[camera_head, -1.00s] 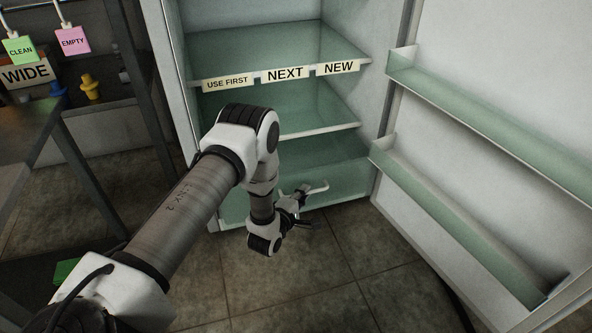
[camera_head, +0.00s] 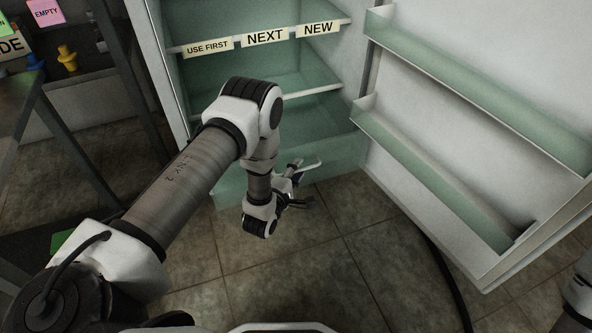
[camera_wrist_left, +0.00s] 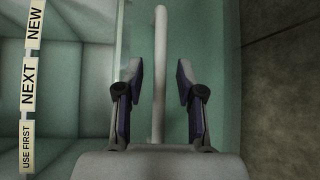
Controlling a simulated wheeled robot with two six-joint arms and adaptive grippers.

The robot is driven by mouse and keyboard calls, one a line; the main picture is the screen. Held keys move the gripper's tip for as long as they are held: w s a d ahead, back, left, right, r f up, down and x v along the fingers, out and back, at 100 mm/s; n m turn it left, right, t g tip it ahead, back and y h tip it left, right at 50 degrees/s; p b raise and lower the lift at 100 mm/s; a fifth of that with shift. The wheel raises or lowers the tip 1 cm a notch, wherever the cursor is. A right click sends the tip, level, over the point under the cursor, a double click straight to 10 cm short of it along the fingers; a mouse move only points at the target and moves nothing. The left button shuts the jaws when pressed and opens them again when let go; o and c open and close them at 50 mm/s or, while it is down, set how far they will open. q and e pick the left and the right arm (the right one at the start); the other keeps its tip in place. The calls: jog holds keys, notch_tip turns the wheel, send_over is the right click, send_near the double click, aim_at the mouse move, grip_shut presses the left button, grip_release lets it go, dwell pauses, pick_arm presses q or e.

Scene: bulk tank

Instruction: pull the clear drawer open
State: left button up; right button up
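The clear drawer (camera_head: 335,157) is the green-tinted, see-through bin at the bottom of the open fridge. Its front appears to stand out a little from the cabinet. Its pale bar handle (camera_wrist_left: 159,50) runs between the fingers of my left gripper (camera_wrist_left: 159,92) in the wrist view. The fingers are apart, with a visible gap on each side of the bar. The bar's near end is hidden behind the gripper body. In the head view my left gripper (camera_head: 300,186) is at the drawer front beside the handle (camera_head: 310,166). My right gripper is not in view.
The fridge door (camera_head: 450,150) stands open at the right, with two door bins. Shelves labelled USE FIRST, NEXT and NEW (camera_head: 318,28) are above the drawer. A dark cable (camera_head: 446,262) lies on the tiled floor. The floor before the drawer is otherwise clear.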

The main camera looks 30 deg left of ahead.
pick_arm(q)
jog(key=s+r, duration=0.1)
jog(key=s, duration=0.6)
jog(key=shift+s+d, duration=0.2)
jog(key=shift+d, duration=0.05)
jog(key=shift+r, duration=0.15)
